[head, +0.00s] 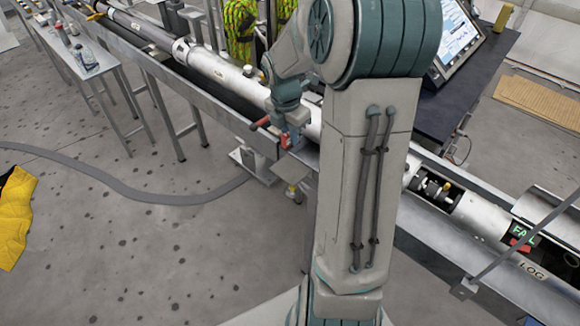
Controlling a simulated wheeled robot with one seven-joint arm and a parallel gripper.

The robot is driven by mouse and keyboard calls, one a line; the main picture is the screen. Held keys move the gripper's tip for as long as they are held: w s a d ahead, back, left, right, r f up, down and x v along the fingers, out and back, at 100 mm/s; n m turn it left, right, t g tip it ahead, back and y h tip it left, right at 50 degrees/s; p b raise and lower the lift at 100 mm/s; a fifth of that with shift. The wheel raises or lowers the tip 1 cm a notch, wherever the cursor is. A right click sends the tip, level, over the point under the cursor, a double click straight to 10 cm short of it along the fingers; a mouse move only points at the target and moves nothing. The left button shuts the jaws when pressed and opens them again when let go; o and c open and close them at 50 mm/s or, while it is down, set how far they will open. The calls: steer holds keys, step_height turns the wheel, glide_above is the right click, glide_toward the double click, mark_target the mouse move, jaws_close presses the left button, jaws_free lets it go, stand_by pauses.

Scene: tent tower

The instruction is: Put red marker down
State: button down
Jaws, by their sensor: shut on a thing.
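My gripper (292,127) hangs low at the near edge of the long steel trough, shut on a small red item that I take to be the red marker (286,141). The marker is small and mostly hidden by my gripper, and its tilt is unclear. Another red piece (260,122) shows just left of my gripper at the trough's edge. I cannot tell whether it is part of the same thing. I cannot tell whether the marker touches the surface below.
A long white and grey tube (215,68) lies along the trough. My arm hides its middle. A control screen (458,38) stands behind right. A side table (108,61) with bottles is at upper left. A yellow cloth-like thing (14,220) lies left. Floor at left is mostly clear.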

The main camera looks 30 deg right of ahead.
mark_target(292, 168)
step_height(292, 168, down, 10)
steer(key=shift+r, duration=0.1)
stand_by(0.4)
steer(key=shift+f, duration=0.2)
steer(key=c, duration=1.4)
jaws_free()
steer(key=shift+r, duration=0.15)
